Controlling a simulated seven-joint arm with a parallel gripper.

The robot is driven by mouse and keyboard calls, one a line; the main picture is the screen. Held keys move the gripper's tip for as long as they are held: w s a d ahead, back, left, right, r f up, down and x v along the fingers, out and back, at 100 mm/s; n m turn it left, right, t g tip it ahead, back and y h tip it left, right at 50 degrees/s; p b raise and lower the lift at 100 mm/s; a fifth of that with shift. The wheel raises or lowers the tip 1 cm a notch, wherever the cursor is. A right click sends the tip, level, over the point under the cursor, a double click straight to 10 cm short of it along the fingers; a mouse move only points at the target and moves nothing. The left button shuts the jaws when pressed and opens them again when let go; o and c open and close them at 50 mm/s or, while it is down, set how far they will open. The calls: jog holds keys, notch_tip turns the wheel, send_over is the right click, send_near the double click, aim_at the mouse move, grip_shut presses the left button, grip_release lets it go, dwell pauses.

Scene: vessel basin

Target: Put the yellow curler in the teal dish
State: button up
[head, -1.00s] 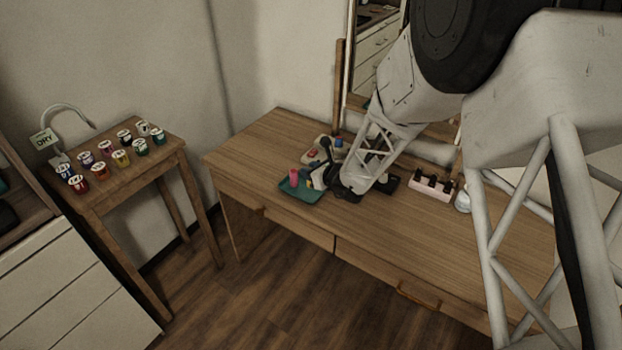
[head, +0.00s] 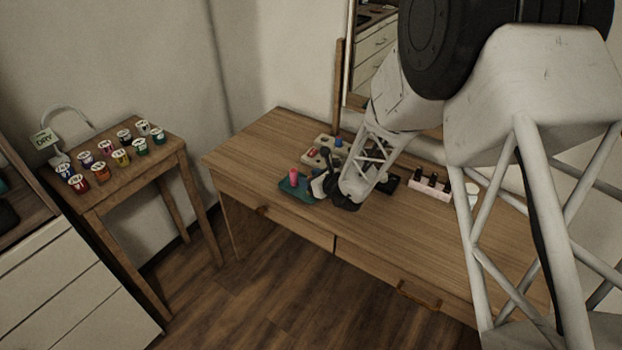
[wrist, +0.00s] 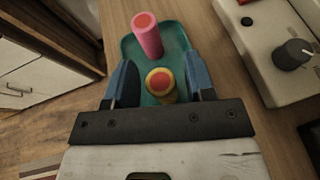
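The teal dish (head: 288,191) lies on the desk and also shows in the wrist view (wrist: 178,43). A pink curler (wrist: 147,36) stands upright in it and shows in the head view (head: 294,177). The yellow curler (wrist: 161,85), with a red-orange centre, is upright between my fingers at the near part of the dish. My gripper (wrist: 161,88) is open, with a gap on each side of the yellow curler. Its base is hidden by my gripper, so I cannot tell whether it rests on the dish floor. In the head view my gripper hides the yellow curler.
A pale holder (head: 320,155) with a red piece and a dark knob stands close behind the dish. A pink rack of dark bottles (head: 430,186) stands right of my arm. The desk front (head: 330,228) is clear. A side table at left holds several paint-like jars (head: 103,165).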

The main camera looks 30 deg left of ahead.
jog(key=shift+r, duration=0.15)
jog(key=shift+d, duration=0.15)
jog(key=shift+v, duration=5.9)
jog(key=shift+s+r, duration=0.1)
